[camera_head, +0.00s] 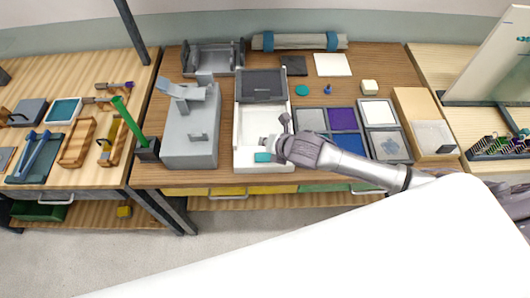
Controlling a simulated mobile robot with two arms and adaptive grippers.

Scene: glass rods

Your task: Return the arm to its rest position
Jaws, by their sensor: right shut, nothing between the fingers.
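My right arm comes in from the right over the workbench. Its gripper (276,146) is shut and empty, above the front part of a white tray-like device (246,126) with a dark grey panel at its back. The fingers are close to a small teal piece (262,157) at the front of that device; I cannot tell whether they touch it. The gripper and wrist hide part of the device's right edge. My left gripper is not in view.
Left of the device stands a grey machine (190,135). Right of it are square panels, one of them purple (341,120), and a wooden box (412,105). A green rod (126,121) stands in a dark holder. A large white surface covers the lower right.

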